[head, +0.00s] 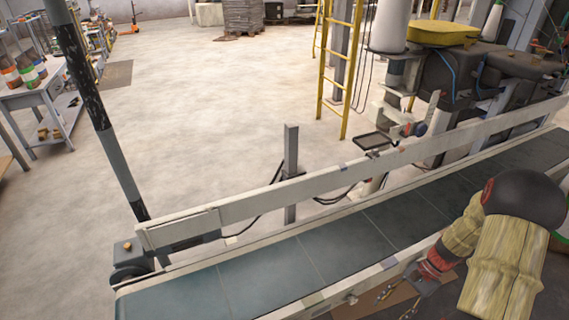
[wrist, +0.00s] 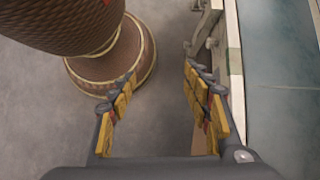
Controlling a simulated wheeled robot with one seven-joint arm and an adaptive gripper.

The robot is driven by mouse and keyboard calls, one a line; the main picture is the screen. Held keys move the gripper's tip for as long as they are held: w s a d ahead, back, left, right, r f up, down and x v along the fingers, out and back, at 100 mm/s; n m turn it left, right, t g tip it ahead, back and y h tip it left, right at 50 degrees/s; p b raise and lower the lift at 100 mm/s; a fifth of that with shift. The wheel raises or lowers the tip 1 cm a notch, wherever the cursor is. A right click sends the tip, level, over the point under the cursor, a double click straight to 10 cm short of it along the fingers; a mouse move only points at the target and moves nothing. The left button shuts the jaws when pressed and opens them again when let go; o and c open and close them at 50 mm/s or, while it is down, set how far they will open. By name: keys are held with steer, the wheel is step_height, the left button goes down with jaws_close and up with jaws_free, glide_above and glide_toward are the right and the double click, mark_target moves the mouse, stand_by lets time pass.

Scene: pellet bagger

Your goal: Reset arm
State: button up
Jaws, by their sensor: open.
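My gripper (wrist: 160,82) shows in the wrist view with its two yellow-padded fingers spread apart and nothing between them. Grey floor shows through the gap. In the head view my gripper (head: 398,301) is at the lower right, low beside the near side of the conveyor (head: 345,240). My arm comes in from the right edge there, in a tan sleeve with a dark rounded joint, and hides part of the belt. In the wrist view the conveyor's pale side rail (wrist: 236,75) and dark belt (wrist: 285,85) lie to the right of the fingers, apart from them.
The conveyor belt looks empty where visible. Beyond it stand the bagging machine (head: 455,80) and a yellow ladder (head: 341,70). A dark post (head: 95,95) rises at the belt's left end. A table with jars (head: 28,97) is at the far left. The middle floor is open.

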steer(key=s+a+r+n+t+h+p, duration=0.1)
steer(key=a+r, duration=0.5)
steer(key=r, duration=0.7)
steer(key=s+a+r+n+t+h+p, duration=0.2)
steer(key=s+a+r+n+t+h, duration=0.1)
steer(key=r, duration=1.1)
steer(key=s+a+r+n+t+h+p, duration=0.1)
steer(key=s+a+r+n+t+h, duration=0.2)
steer(key=s+a+r+n, duration=0.3)
steer(key=a+r+n+t, duration=0.1)
steer(key=a+r+n, duration=0.2)
steer(key=r, duration=0.4)
steer(key=shift+r, duration=0.25)
